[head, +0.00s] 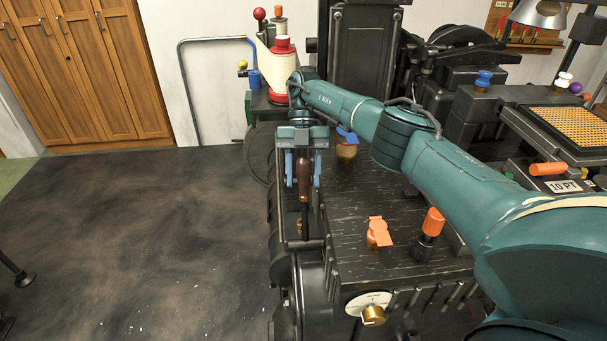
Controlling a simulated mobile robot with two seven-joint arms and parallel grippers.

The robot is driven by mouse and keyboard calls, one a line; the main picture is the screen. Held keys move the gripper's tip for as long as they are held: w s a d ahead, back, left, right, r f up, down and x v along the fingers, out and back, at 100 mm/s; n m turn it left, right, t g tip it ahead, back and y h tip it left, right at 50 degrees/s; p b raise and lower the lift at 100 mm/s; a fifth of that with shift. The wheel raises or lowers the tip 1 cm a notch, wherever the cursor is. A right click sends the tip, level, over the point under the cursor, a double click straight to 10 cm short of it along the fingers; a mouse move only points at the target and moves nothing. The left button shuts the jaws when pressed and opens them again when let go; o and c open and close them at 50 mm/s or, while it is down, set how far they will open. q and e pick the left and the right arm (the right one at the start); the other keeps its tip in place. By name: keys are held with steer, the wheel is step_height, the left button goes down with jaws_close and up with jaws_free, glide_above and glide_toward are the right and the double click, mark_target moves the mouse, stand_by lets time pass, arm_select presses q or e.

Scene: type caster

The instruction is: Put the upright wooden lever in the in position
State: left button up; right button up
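The upright wooden lever (304,180) has a dark brown handle on a thin dark rod. It stands at the left edge of the dark machine, left of its flat top. My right gripper (304,184) points down over the handle, with one blue finger on each side of it. The fingers look spread, with a narrow gap beside the handle; contact is not clear. The handle's top is hidden by the gripper body. My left gripper is not in view.
On the machine top are an orange knob (378,232), an orange-capped lever (433,222) and a blue-topped brass knob (346,148). A white dial (369,306) is on the front. A red and white pot (281,72) stands behind. Open floor (140,240) lies left.

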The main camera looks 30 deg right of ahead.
steer(key=shift+o, duration=0.4)
steer(key=shift+s, duration=0.1)
step_height(320, 180, up, 9)
steer(key=p, duration=0.4)
steer(key=shift+f, duration=0.1)
steer(key=shift+r, duration=0.65)
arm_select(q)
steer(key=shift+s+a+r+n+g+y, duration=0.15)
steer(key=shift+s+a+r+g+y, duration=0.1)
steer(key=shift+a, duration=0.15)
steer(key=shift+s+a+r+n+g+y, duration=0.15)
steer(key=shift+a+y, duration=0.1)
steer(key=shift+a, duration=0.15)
arm_select(e)
steer(key=shift+f, duration=0.1)
